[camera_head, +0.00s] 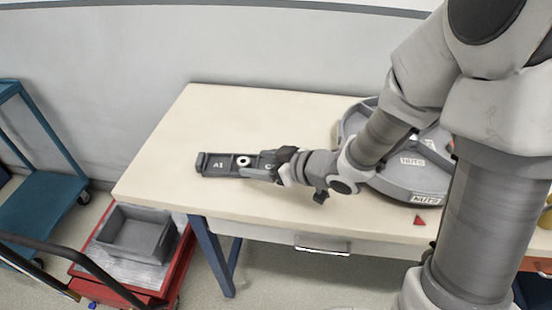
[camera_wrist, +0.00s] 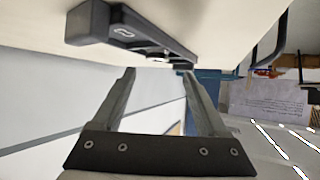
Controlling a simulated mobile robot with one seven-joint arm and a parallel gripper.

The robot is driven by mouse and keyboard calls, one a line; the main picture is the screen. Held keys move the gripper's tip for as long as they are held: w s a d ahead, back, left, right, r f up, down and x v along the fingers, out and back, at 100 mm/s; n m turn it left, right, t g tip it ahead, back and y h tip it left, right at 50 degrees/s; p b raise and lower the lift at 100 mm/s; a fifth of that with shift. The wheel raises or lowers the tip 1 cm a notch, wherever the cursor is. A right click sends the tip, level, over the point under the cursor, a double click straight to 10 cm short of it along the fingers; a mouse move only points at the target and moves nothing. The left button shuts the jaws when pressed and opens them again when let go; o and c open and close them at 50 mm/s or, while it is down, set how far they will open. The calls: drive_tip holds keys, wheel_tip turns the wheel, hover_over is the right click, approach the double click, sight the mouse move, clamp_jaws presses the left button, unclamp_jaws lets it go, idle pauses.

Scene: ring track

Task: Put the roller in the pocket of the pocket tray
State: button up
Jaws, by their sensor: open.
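The dark grey pocket tray (camera_head: 212,168) lies on the table, with light letters on its left and right parts. A small white ring-shaped piece with a dark centre, which looks like the roller (camera_head: 243,160), sits at the tray's middle part. My gripper (camera_head: 255,174) is at the tray's front edge and covers part of its right end. In the wrist view my gripper (camera_wrist: 160,73) is open, with nothing between its fingers.
A grey curved track (camera_head: 405,180) with NUTS labels stands on the table at right, partly behind my arm. A small red triangle (camera_head: 419,221) lies near the front edge. A grey bin (camera_head: 137,232) rests on a red cart at lower left. The table's back left (camera_head: 230,115) is clear.

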drive_tip(key=v, duration=0.4)
drive_tip(key=shift+f, duration=0.1)
drive_tip(key=shift+d+b, duration=0.25)
drive_tip(key=shift+b, duration=0.85)
drive_tip(key=b+v, duration=0.2)
drive_tip(key=b, duration=0.1)
drive_tip(key=shift+s, duration=0.1)
drive_tip(key=w+d+r+m+t+h, duration=0.1)
drive_tip(key=d+r+m+t+h, duration=0.1)
drive_tip(key=d+r+m+h, duration=0.3)
drive_tip(key=w+d+r+t+h, duration=0.1)
drive_tip(key=d+h, duration=0.1)
drive_tip(key=d, duration=0.5)
drive_tip(key=d+r+m+t+h, duration=0.2)
drive_tip(key=d+r+m+h, duration=0.1)
drive_tip(key=d+h, duration=0.15)
drive_tip(key=s+f+m+g+y, duration=0.1)
drive_tip(key=s+m+g, duration=0.2)
drive_tip(key=s, duration=1.2)
drive_tip(key=g, duration=0.3)
drive_tip(key=shift+s+d+m, duration=0.15)
drive_tip(key=shift+s+m, duration=0.15)
drive_tip(key=shift+s, duration=0.1)
wheel_tip(320, 180, up, 15)
drive_tip(key=p, duration=1.5)
